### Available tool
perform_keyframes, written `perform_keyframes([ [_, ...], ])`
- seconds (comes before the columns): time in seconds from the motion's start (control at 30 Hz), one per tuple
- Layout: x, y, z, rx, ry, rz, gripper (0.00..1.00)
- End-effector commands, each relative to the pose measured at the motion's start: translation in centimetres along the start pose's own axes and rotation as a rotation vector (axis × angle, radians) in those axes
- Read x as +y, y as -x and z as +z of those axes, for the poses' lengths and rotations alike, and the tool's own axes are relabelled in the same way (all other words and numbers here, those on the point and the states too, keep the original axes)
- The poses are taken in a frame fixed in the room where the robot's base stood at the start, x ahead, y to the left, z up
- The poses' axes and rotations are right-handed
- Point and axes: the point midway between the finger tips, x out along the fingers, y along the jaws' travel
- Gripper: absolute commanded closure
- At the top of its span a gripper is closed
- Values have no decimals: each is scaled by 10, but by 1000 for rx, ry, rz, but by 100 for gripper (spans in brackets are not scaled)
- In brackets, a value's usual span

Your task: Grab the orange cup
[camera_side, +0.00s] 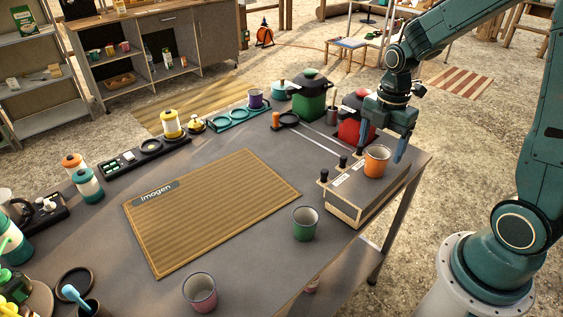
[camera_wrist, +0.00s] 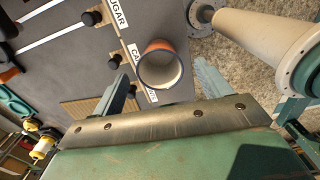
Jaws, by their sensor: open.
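The orange cup (camera_side: 377,162) stands upright on top of a low wooden box with labelled, black-knobbed drawers (camera_side: 343,210), near the table's right edge. My gripper (camera_side: 383,146) is open and just above and behind the cup in the side view, with one finger on each side. In the wrist view the cup (camera_wrist: 160,66) lies ahead of and between the two spread fingertips (camera_wrist: 163,78), with its pale inside showing. I see no finger touching it, though the exact gap is hard to tell.
A green cup (camera_side: 305,223) and a pink cup (camera_side: 200,292) stand on the table's front part. A red canister (camera_side: 355,118) and a green canister (camera_side: 309,97) stand close to my gripper. A striped mat (camera_side: 210,210) fills the table's middle. A purple cup (camera_side: 255,98) sits further back.

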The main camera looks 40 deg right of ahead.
Motion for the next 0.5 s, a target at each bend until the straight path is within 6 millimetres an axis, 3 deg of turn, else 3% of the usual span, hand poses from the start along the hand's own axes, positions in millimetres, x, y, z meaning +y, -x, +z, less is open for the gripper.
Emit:
perform_keyframes([
  [0.27, 0, -3, 0, 0, 0, 0, 23],
  [0.5, 0, -22, -1, 1, 0, -4, 23],
])
